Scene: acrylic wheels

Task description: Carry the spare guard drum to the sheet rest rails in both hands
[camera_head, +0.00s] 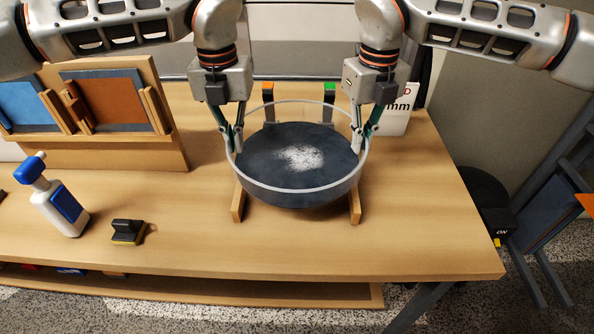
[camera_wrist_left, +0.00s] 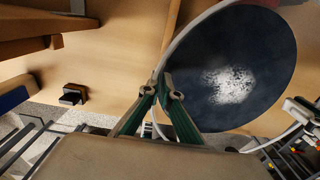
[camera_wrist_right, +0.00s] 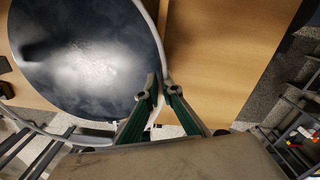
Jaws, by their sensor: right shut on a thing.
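The spare guard drum (camera_head: 300,165) is a wide, dark round bowl with a pale rim and a white speckled patch inside. It also shows in the left wrist view (camera_wrist_left: 240,60) and the right wrist view (camera_wrist_right: 85,60). My left gripper (camera_head: 236,148) is closed about the rim at its left side. My right gripper (camera_head: 360,148) is shut on the rim at its right side. The drum looks about level over the sheet rest rails, whose front ends show as a left rail (camera_head: 238,203) and a right rail (camera_head: 355,205). I cannot tell whether it touches them.
Behind the drum stand dark posts with an orange top (camera_head: 267,87) and a green top (camera_head: 329,88). A wooden rack with panels (camera_head: 150,150), a spray bottle (camera_head: 60,208) and a small black block (camera_head: 128,232) are left. The bench (camera_head: 420,225) is clear at right.

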